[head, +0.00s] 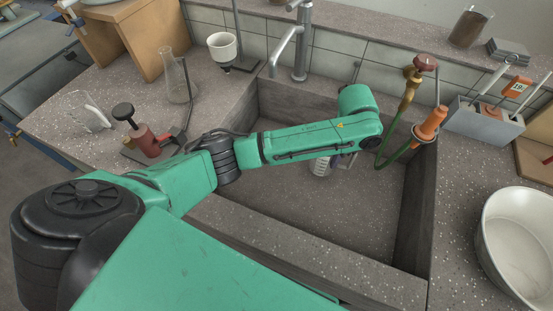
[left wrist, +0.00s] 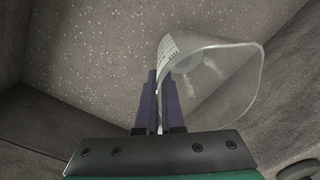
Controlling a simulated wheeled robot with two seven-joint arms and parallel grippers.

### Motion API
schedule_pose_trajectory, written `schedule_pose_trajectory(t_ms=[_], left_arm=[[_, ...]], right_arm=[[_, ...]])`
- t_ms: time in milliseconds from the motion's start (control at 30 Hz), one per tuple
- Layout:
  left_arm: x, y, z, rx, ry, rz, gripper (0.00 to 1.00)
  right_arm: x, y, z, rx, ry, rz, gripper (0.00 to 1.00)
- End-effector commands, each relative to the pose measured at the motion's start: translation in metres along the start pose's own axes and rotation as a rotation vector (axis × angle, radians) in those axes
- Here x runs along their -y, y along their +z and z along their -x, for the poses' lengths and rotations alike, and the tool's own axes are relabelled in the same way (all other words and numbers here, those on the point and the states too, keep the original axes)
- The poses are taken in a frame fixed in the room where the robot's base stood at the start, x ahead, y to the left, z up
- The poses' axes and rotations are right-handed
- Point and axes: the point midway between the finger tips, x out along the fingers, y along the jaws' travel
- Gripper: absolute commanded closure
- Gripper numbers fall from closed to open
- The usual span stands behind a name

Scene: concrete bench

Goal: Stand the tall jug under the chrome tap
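The clear tall jug (head: 321,166) is in the sink basin, partly hidden behind my left arm in the head view. In the left wrist view the clear jug (left wrist: 225,85) shows its wide mouth and a printed white label. My left gripper (left wrist: 159,78) has its two fingers close together on the jug's wall, at the left side of its mouth. In the head view the fingers are mostly hidden by the arm. The chrome tap (head: 302,45) stands at the back of the sink, its spout to the left of and behind the jug. Whether the jug touches the basin floor cannot be told. My right gripper is out of view.
The sink's stone walls (head: 419,210) surround the jug. A brass tap with a green hose (head: 408,90) and an orange-handled tool (head: 431,124) stand at the right rim. A white bowl (head: 530,240) is at right; a glass flask (head: 177,88) is at left. The basin's front floor is clear.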

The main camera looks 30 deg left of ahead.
Motion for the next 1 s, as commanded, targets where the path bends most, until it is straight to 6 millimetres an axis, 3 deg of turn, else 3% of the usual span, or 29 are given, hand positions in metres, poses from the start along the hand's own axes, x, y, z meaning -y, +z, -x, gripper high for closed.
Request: schedule_pose_trajectory(t_ms=[100, 400, 567, 733, 1000], left_arm=[[0.026, 0.034, 0.004, 0.005, -0.002, 0.007, 1.0], [0.081, 0.109, 0.002, 0.003, -0.002, 0.007, 1.0], [0.096, 0.129, 0.001, 0.003, -0.001, 0.006, 1.0], [0.093, 0.127, -0.034, 0.001, 0.0, 0.005, 1.0], [0.092, 0.126, -0.036, 0.0, -0.001, 0.004, 1.0]], right_arm=[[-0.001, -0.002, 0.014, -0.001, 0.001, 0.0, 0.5], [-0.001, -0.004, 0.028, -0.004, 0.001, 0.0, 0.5], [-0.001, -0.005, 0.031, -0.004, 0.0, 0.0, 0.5], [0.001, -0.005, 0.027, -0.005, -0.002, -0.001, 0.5], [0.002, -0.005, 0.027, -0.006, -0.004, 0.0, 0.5]])
